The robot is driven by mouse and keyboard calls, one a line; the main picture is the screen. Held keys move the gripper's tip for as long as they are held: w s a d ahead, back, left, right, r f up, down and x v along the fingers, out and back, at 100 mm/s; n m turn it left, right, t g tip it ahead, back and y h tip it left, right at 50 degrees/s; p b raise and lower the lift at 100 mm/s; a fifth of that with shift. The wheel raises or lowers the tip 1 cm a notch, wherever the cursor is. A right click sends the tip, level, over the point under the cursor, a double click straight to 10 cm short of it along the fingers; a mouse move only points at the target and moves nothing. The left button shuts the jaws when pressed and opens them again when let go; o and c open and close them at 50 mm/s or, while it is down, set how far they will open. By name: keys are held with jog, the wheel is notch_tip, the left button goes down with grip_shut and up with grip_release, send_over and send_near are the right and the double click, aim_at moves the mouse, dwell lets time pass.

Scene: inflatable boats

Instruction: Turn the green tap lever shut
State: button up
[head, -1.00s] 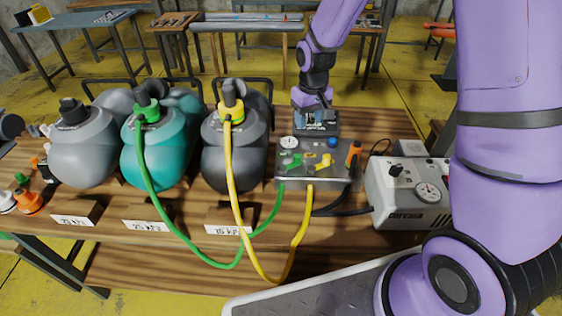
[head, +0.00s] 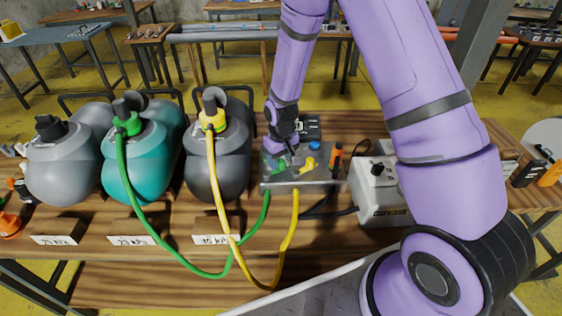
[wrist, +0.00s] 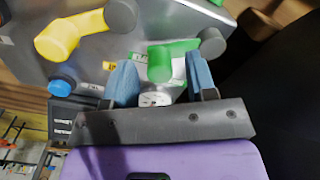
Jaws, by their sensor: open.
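The green tap lever (wrist: 160,62) is on the grey metal tap box (wrist: 130,30); in the wrist view its rounded end sits between my two blue fingertips, and its bar runs right to a grey pivot. My gripper (wrist: 163,76) is open, with a finger on either side of the lever end; I cannot tell whether either touches it. In the head view, my gripper (head: 292,152) is at the box's left half, partly hiding the green lever (head: 277,167). The yellow lever (wrist: 75,35) is left of the green one in the wrist view.
A gauge (wrist: 155,98) lies close under the gripper, and a blue knob (wrist: 61,87) is beside the yellow lever. Green (head: 140,205) and yellow (head: 221,180) hoses run from the box to the tanks. A white pump unit (head: 375,195) stands right of the box.

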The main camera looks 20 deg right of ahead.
jog(key=shift+f, duration=0.45)
jog(key=c, duration=0.9)
